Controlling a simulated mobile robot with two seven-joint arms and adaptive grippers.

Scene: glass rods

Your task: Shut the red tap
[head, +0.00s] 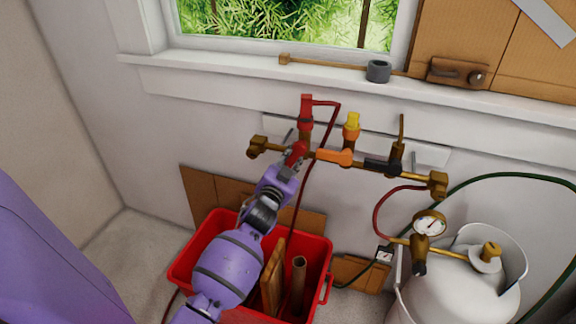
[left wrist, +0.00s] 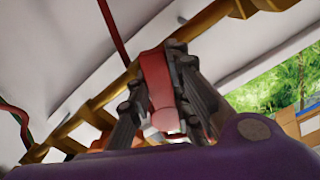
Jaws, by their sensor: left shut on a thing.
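The red tap's handle (head: 297,151) is on the brass pipe (head: 270,148) on the wall, near its left end. My left gripper (head: 291,163) is shut on this handle, reaching up from below. In the left wrist view the red handle (left wrist: 155,82) sits between the dark fingers (left wrist: 160,108). The gripper hides part of the handle in the head view, so I cannot tell its exact angle to the pipe. A red fitting (head: 306,110) stands upright above the tap, with a red hose from it. My right gripper is not in view.
An orange tap handle (head: 334,156) and a black one (head: 382,167) lie along the pipe to the right. A red crate (head: 320,250) with wooden pieces stands below my left arm. A white gas cylinder (head: 460,290) with a gauge (head: 429,225) stands at the right.

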